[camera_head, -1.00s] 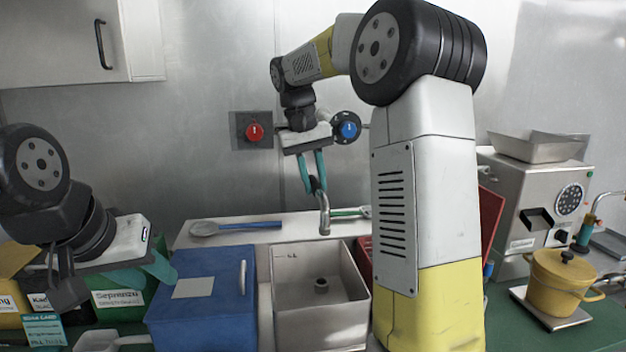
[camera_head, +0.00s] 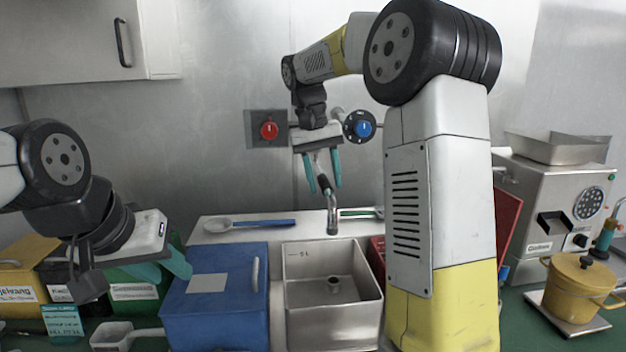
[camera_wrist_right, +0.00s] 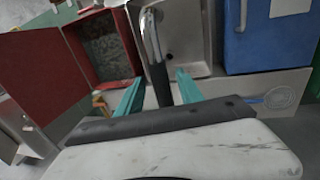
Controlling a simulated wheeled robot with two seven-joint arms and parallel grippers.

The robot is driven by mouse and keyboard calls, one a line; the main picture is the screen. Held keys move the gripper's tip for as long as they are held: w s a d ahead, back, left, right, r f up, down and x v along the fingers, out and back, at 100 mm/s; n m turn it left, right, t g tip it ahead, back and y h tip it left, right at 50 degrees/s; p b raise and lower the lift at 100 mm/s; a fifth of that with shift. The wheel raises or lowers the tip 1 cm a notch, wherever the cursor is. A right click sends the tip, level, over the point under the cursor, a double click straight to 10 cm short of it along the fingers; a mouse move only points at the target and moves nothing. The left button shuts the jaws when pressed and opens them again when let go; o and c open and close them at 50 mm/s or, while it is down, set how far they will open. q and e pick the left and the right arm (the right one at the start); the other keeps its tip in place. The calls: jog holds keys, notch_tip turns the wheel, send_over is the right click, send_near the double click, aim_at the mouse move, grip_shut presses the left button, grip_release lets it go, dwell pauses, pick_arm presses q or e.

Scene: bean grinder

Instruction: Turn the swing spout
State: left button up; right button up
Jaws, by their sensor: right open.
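The metal swing spout (camera_head: 332,208) hangs down over the sink (camera_head: 333,312), its tip above the basin. My right gripper (camera_head: 324,188) is open, with its two teal fingers on either side of the spout's upper part. In the right wrist view the spout (camera_wrist_right: 152,42) runs up between the spread fingers of the right gripper (camera_wrist_right: 158,98), with gaps to both. The spout's upper end is hidden behind the gripper in the head view. My left gripper (camera_head: 165,268) is at the left above the containers; its finger gap is not clear.
A red knob (camera_head: 268,130) and a blue knob (camera_head: 363,129) are on the wall either side of my right wrist. A blue box (camera_head: 215,305) stands left of the sink. A red box (camera_wrist_right: 110,45) is on its other side. A yellow pot (camera_head: 575,290) stands at right.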

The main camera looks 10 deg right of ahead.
notch_tip(320, 180, up, 8)
jog(key=a, duration=0.1)
jog(key=shift+a+f, duration=0.15)
jog(key=shift+a, duration=0.15)
jog(key=shift+n+t+y, duration=0.4)
jog(key=shift+t+y, duration=0.4)
jog(key=shift+t, duration=0.1)
jog(key=s, duration=0.2)
jog(key=s+d, duration=0.1)
jog(key=s, duration=0.4)
jog(key=shift+d+f, duration=0.35)
jog(key=shift+d, duration=0.05)
jog(key=s+f+t+y, duration=0.1)
jog(key=s+f+t, duration=0.1)
jog(key=s+f, duration=0.3)
jog(key=s+a+f+t+y, duration=0.1)
jog(key=s+f+t, duration=0.1)
jog(key=s+f, duration=0.4)
jog(key=s, duration=0.5)
jog(key=shift+s+a+t+y, duration=0.2)
jog(key=shift+s+t+y, duration=0.1)
jog(key=shift+y, duration=0.1)
jog(key=shift+f, duration=0.1)
jog(key=shift+c, duration=0.8)
jog(key=shift+s, duration=0.1)
